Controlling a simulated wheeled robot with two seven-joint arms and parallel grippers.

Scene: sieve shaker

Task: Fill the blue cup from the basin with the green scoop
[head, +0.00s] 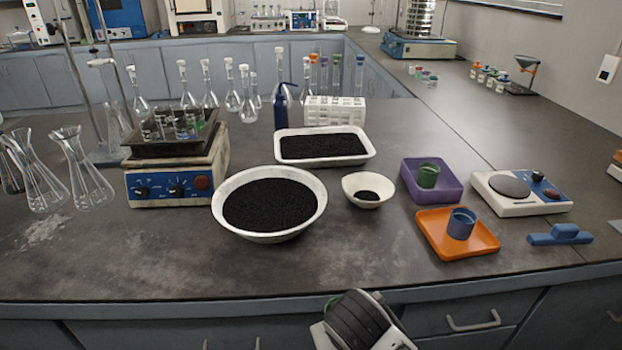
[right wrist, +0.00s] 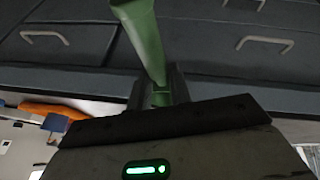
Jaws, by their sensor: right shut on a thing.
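The blue cup (head: 461,224) stands upright on an orange tray (head: 484,246) right of centre; the cup and tray also show in part at the lower left of the right wrist view. The basin (head: 268,236) is a round white bowl of black granules near the middle of the bench. My right gripper (right wrist: 160,90) is shut on the green scoop (right wrist: 146,42) in front of the bench's front edge. In the head view only a small green bit of the scoop (head: 329,304) shows beside my wrist; its bowl is hidden. My left gripper is not in view.
A small white bowl (head: 348,190) with some black granules stands right of the basin. Behind are a rectangular white tray (head: 367,154) of granules and glass flasks. A purple tray (head: 452,190) holds a green cup (head: 428,175). A scale (head: 518,205) stands at right. The front bench strip is clear.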

